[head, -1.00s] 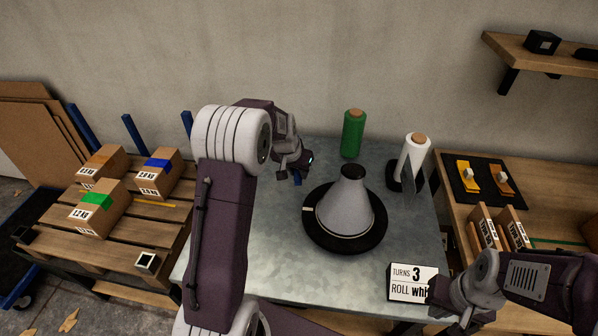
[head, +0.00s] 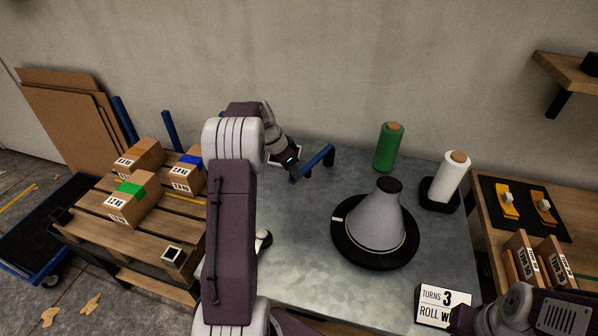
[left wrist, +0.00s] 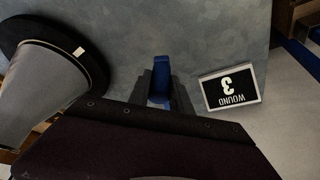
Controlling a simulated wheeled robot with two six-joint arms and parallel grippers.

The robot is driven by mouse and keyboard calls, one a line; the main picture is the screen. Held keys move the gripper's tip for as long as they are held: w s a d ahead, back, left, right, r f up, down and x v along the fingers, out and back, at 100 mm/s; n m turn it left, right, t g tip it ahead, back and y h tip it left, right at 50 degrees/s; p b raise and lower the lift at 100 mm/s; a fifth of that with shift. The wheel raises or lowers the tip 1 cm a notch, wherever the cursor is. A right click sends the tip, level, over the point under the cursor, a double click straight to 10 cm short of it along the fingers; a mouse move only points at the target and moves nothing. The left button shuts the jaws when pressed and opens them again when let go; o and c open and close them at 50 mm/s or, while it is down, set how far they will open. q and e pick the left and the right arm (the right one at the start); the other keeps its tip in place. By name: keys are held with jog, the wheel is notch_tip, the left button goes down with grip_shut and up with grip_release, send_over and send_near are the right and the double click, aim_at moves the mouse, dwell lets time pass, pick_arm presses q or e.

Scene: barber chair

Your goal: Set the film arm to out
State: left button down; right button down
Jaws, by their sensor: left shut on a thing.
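The blue film arm (head: 318,160) stands on the grey metal table, left of the green roll. Its right end bends down towards the table. My left gripper (head: 292,174) is at the arm's left end. In the left wrist view the blue piece (left wrist: 161,70) lies between the two dark fingers of my left gripper (left wrist: 160,86), which are shut on it. My right gripper (head: 458,320) is at the lower right by the "TURNS 3" card (head: 445,305); its fingers are too unclear to judge. A grey cone (head: 376,222) sits on a black round turntable (head: 345,245).
A green roll (head: 388,148) and a white roll (head: 450,180) in a black holder stand behind the cone. A "WOUND 3" sign (left wrist: 231,87) is close to my left gripper. Cartons (head: 135,200) lie on a pallet at left.

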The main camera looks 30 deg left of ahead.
pick_arm(q)
jog(key=shift+w+a+r, duration=0.15)
jog(key=shift+a, duration=0.05)
jog(key=c, duration=1.5)
grip_release()
jog(key=o, duration=0.3)
jog(key=shift+o, duration=0.2)
jog(key=shift+a, duration=0.1)
jog(key=p+v, duration=0.1)
jog(key=v, duration=0.7)
jog(key=shift+s+r, duration=0.25)
jog(key=shift+r, duration=0.1)
